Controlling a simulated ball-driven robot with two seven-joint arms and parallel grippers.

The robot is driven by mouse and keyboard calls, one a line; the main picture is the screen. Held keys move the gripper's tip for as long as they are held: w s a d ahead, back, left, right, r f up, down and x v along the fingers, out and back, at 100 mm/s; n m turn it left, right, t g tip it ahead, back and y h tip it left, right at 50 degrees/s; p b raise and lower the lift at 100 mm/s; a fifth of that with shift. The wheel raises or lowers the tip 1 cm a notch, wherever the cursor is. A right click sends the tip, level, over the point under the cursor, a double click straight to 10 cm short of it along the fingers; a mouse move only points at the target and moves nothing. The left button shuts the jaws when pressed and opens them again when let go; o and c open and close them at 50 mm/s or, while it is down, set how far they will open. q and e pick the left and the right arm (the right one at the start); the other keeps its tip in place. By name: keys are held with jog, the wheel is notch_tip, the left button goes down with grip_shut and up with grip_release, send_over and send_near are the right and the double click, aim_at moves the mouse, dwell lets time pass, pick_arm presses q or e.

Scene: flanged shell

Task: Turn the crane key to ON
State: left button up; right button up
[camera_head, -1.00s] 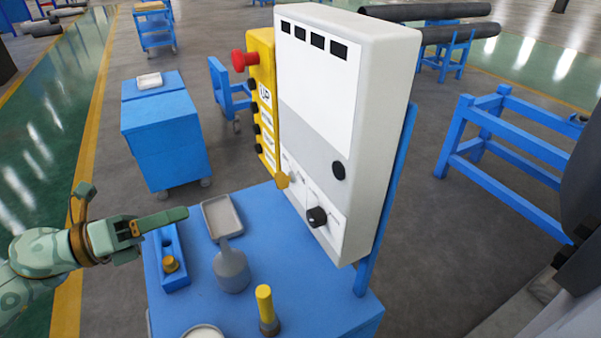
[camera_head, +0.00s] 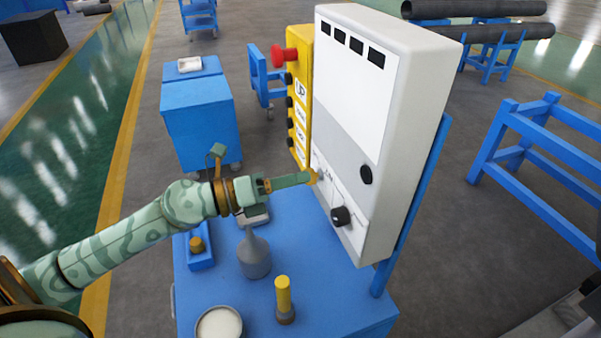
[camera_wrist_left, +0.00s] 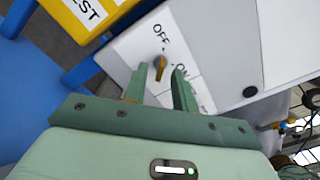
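The crane key (camera_wrist_left: 160,66) is a small brass-coloured key on the white panel of the control box (camera_head: 352,95). In the left wrist view its upper end points toward the OFF label (camera_wrist_left: 160,34); the ON label (camera_wrist_left: 182,68) is to its right. My left gripper (camera_wrist_left: 158,78) is open, with green fingers on either side of the key in the picture and a gap between them. Whether they touch it cannot be told. In the head view the left gripper (camera_head: 311,178) reaches the lower left of the panel, hiding most of the key. My right gripper is not in view.
A yellow button pendant (camera_head: 298,95) with a red knob hangs beside the box. A black knob (camera_head: 341,215) is right of the key. Below are a grey funnel-like vessel (camera_head: 254,258), a yellow-handled tool (camera_head: 283,298) and a round dish (camera_head: 219,325) on the blue cart (camera_head: 345,305).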

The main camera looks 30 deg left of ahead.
pick_arm(q)
jog(key=shift+x, duration=0.95)
grip_shut()
jog(key=shift+m, duration=0.4)
jog(key=shift+m+b, duration=1.9)
jog(key=shift+m, duration=6.5)
